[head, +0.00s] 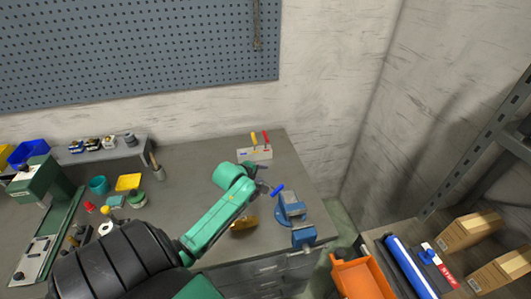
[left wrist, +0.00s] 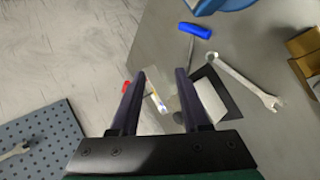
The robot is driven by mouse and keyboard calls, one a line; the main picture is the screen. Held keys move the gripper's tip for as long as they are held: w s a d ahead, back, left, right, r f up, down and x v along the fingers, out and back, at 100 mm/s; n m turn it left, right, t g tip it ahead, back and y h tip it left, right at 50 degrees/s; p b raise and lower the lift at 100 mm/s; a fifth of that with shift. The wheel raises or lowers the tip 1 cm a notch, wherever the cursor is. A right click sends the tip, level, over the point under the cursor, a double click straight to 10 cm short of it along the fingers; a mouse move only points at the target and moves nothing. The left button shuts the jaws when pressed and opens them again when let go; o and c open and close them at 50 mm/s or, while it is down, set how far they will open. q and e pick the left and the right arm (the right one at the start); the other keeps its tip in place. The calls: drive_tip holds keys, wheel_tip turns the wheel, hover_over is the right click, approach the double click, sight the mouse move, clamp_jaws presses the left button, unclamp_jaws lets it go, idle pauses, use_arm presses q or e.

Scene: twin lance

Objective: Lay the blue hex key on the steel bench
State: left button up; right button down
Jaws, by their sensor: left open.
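My left gripper (head: 265,187) is over the right part of the grey steel bench (head: 190,205). In the left wrist view its fingers (left wrist: 160,100) are apart, with nothing held between them. A pale block (head: 262,155) near the wall carries yellow and red upright handles. A small blue piece (head: 243,153) shows at its left; it may be the blue hex key, but it is too small to be sure. In the left wrist view a small blue-tipped piece (left wrist: 163,108) shows beyond the fingers. My right gripper is out of view.
A blue-handled tool (head: 277,189) lies near the blue vise (head: 291,210). A wrench (left wrist: 245,82) lies on the bench. Cups and small parts stand at the left. An orange bin (head: 360,278) and boxes (head: 470,231) are at the right. The bench middle is fairly clear.

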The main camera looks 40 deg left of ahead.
use_arm(q)
drive_tip(key=shift+s+r, duration=0.2)
drive_tip(key=shift+r, duration=0.5)
drive_tip(key=shift+d, duration=0.1)
